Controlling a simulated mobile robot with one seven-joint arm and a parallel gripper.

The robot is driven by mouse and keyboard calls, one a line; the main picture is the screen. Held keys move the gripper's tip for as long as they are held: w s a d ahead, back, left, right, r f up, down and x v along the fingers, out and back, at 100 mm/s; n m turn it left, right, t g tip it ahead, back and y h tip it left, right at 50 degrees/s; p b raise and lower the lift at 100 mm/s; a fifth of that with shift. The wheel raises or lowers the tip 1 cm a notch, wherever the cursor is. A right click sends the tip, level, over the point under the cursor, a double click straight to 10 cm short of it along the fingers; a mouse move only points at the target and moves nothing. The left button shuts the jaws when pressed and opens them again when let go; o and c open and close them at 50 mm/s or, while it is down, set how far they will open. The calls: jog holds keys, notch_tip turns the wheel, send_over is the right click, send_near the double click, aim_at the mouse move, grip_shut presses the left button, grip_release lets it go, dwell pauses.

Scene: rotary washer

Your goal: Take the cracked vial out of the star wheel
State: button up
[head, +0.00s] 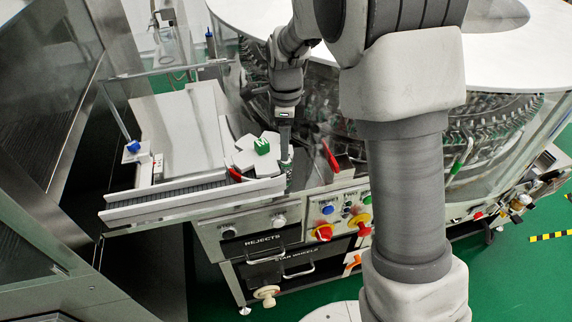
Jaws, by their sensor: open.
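The white star wheel (243,161) with a green hub knob (261,146) sits at the right end of the infeed conveyor. My gripper (287,152) points down at the right edge of the star wheel, close beside it. It is open. No cracked vial can be made out; the gripper and the wheel's lobes may hide it, and the area is small in this view. I cannot tell whether the fingers touch anything.
A conveyor with a pale guide rail (190,200) runs left of the wheel. A red handle (330,156) stands right of my gripper. Below are a REJECTS drawer (262,243) and a control panel with a red knob (323,232). My arm covers the middle right.

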aim_at(286, 163)
jog(key=shift+w+f, duration=0.2)
jog(key=shift+f, duration=2.5)
grip_shut()
